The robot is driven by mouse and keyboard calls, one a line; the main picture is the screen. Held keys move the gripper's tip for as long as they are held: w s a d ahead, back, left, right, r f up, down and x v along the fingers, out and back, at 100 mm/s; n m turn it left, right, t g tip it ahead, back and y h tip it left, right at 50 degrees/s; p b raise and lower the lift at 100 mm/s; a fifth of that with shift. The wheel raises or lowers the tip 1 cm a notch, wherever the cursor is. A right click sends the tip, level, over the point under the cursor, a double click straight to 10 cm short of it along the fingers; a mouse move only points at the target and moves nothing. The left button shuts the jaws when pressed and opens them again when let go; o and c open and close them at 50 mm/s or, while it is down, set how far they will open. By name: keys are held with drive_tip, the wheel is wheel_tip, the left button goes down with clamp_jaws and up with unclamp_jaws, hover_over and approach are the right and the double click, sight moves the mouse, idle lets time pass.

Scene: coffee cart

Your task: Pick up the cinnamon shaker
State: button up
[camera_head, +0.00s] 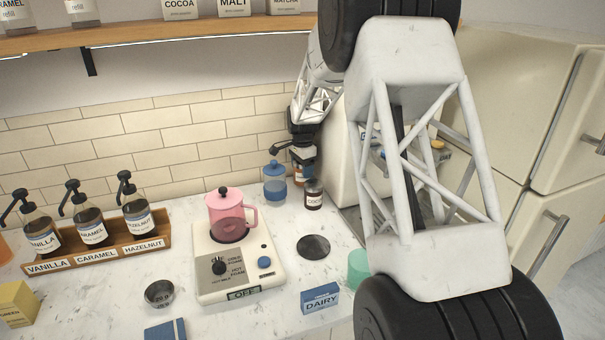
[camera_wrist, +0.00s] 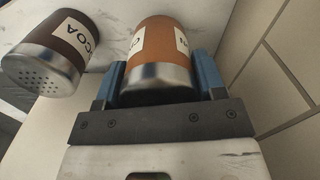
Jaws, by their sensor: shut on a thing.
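The cinnamon shaker (camera_wrist: 157,48) is orange-brown with a silver top and a partly visible white label in the wrist view. My gripper (camera_wrist: 161,78) has its blue fingers on both sides of it, shut on it. In the head view the shaker (camera_head: 299,174) shows only in part, below my gripper (camera_head: 301,158) and behind the dark brown cocoa shaker (camera_head: 313,197). The cocoa shaker (camera_wrist: 46,55) is beside it, apart, at the left in the wrist view. I cannot tell whether the cinnamon shaker touches the counter.
A blue-lidded jar (camera_head: 275,184) stands left of the shakers. A pink pitcher (camera_head: 230,215) sits on the frother base (camera_head: 237,258). A tiled wall (camera_head: 150,130) is close behind. A dark round disc (camera_head: 313,246) lies on the counter in front. Syrup bottles stand at left.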

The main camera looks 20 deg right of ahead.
wheel_tip(320, 180, up, 10)
drive_tip(key=shift+s+f, duration=0.1)
drive_tip(key=s+a, duration=0.2)
drive_tip(key=s, duration=1.5)
drive_tip(key=shift+s+a, duration=0.15)
drive_tip(key=shift+s, duration=0.15)
drive_tip(key=shift+s+f, duration=0.1)
drive_tip(key=shift+s, duration=0.05)
